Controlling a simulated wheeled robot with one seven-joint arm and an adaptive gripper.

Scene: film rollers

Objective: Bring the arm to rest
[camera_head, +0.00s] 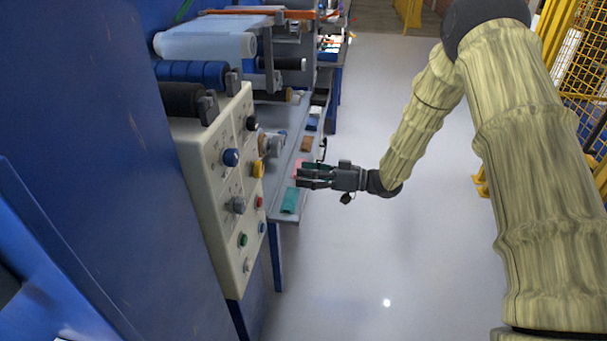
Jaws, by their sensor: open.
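My arm (528,170), in a pale yellow-green sleeve, enters from the right edge, rises to a dark joint at the top and bends down toward the middle. My gripper (301,177) is dark and points left, with its jaws open and nothing visible between them. In the picture it lies over the end of the grey shelf, to the right of the control panel (221,195). I cannot tell how far above the shelf it is. No contact with the panel shows.
The panel carries a blue knob (231,157), a yellow knob (258,169) and several buttons. Film rollers (205,45) stand behind it. A green piece (290,200) lies on the grey shelf (285,215). Yellow fencing (585,50) stands at right. The pale floor (400,270) is clear.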

